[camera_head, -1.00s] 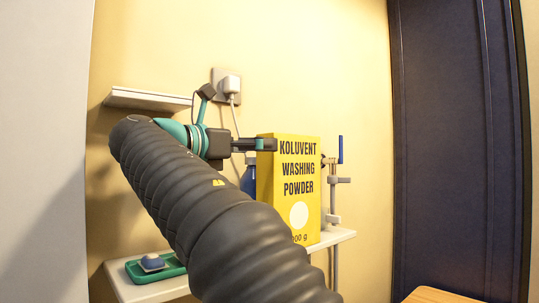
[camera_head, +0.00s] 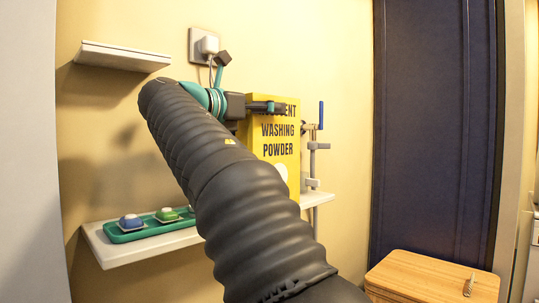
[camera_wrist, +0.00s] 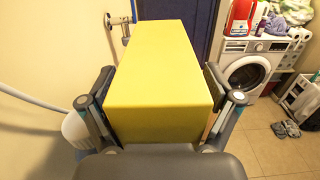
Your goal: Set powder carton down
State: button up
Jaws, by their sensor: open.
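The yellow washing powder carton (camera_head: 281,148) stands upright on the white lower shelf (camera_head: 318,199), and my arm covers its lower left part. My gripper (camera_head: 262,105) is at the carton's upper part, with one dark finger across its lettered front. In the wrist view the carton (camera_wrist: 158,78) fills the space between the two spread fingers, one on each side. The gripper is open around it. I cannot tell whether either finger still touches the carton.
A green tray (camera_head: 122,238) with a blue and a green item is on the shelf's left. A small shelf (camera_head: 121,56) and a plugged socket (camera_head: 204,47) are above. A pipe with a blue-handled tap (camera_head: 320,115) stands close right of the carton. A wooden-topped box (camera_head: 432,270) is lower right.

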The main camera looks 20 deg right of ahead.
jog(key=c, duration=1.7)
jog(key=shift+r, duration=0.1)
grip_shut()
